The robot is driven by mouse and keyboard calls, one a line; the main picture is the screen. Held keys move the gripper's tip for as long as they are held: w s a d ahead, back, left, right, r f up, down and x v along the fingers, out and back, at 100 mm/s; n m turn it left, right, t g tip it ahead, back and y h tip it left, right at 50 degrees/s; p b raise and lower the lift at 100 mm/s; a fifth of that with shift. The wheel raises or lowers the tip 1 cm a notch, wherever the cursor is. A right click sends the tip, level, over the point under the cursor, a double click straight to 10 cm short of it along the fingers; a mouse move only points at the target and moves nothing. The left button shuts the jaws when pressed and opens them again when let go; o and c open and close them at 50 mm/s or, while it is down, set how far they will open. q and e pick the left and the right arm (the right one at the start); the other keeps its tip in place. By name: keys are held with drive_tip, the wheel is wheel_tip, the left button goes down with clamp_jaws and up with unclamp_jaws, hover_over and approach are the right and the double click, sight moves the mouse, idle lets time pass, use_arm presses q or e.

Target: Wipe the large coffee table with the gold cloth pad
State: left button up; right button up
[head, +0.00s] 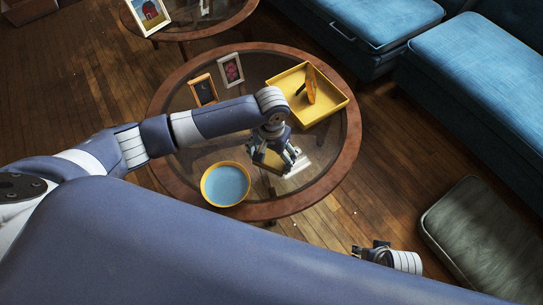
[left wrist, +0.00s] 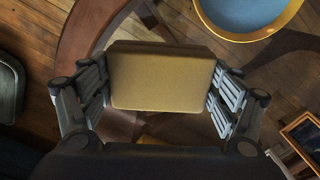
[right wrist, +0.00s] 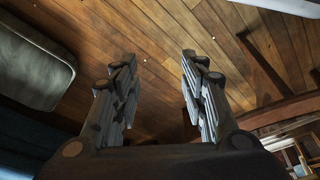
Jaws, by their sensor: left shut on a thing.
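The large coffee table (head: 341,174) is round, with a brown wooden rim and a glass top. My left gripper (head: 274,158) is over the glass on the front right part of the table. It is shut on the gold cloth pad (left wrist: 162,82), which lies between both fingers in the left wrist view. In the head view the gold cloth pad (head: 268,160) is partly hidden by the fingers. I cannot tell whether the pad touches the glass. My right gripper (right wrist: 157,72) is open and empty, in front of the table over the wooden floor; it also shows in the head view (head: 368,250).
Blue sofas (head: 480,80) are behind right. A grey-green cushion (head: 485,235) lies at the right.

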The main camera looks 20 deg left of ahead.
use_arm(q)
wheel_tip(320, 180, down, 2)
drive_tip(key=b, duration=0.3)
drive_tip(key=shift+f, duration=0.25)
use_arm(e)
drive_tip(key=w+v, duration=0.1)
drive_tip(key=v, duration=1)
drive_tip(key=shift+w+d+t, duration=0.15)
drive_tip(key=shift+t, duration=0.15)
drive_tip(key=shift+r, duration=0.1)
